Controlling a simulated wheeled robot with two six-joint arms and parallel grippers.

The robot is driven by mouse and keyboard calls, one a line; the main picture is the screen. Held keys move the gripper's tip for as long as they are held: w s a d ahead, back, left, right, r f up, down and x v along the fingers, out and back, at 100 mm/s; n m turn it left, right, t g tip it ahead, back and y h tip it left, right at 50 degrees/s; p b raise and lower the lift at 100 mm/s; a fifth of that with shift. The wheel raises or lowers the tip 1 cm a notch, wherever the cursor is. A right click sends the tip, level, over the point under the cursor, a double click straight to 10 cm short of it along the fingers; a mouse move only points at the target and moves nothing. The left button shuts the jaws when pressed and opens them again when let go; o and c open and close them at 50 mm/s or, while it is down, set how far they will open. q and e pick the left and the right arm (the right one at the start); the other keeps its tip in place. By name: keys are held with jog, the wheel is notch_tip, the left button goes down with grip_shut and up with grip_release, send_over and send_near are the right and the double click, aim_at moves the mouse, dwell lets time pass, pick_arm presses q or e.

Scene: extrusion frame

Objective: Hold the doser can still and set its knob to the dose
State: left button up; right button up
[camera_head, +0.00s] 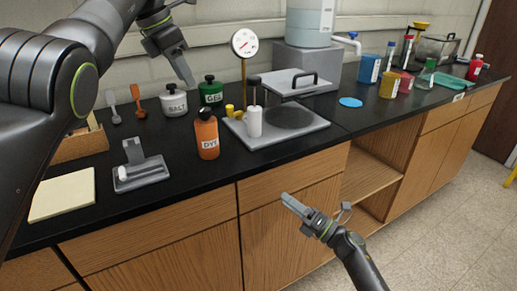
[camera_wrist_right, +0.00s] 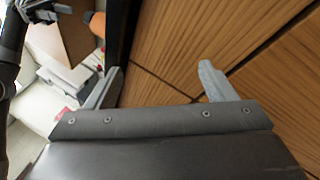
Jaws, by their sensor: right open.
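A white can labelled SALT (camera_head: 174,101) and a green can labelled GEL (camera_head: 211,91), each with a dark knob-like top, stand upright on the black counter. An orange bottle labelled DYE (camera_head: 207,136) stands in front of them. No label or dose scale marks which one is the doser can. My left gripper (camera_head: 188,80) hangs above the white can, apart from it; its finger gap is hidden. My right gripper (camera_head: 285,197) is open and empty in front of the cabinet, below the counter edge. Its spread fingers show in the right wrist view (camera_wrist_right: 158,88).
A grey plate (camera_head: 310,132) carries a white cylinder (camera_head: 254,121) and a hinged handle. A dial gauge (camera_head: 245,43) on a thin post stands behind. A grey stand (camera_head: 142,178) and a pale pad (camera_head: 63,195) lie at left. Several colored containers stand at right.

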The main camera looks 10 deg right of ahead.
aim_at(200, 132)
jog(key=s+a+r+n+g+y, duration=0.1)
jog(key=a+r+n+g+y, duration=0.1)
jog(key=a+r+n+g, duration=0.45)
jog(key=s+a+r+n+g+y, duration=0.2)
jog(key=r+n+g, duration=0.1)
jog(key=r+n, duration=0.65)
jog(key=w+r+m+t+h, duration=0.2)
jog(key=w+m+t+h, duration=0.15)
jog(key=w+t, duration=0.2)
jog(key=shift+n+g+h, duration=0.25)
jog(key=shift+n+g, duration=0.15)
jog(key=shift+n, duration=0.05)
jog(key=x, duration=1.7)
jog(key=shift+w+a, duration=0.2)
jog(key=shift+w, duration=0.05)
jog(key=shift+c, duration=0.4)
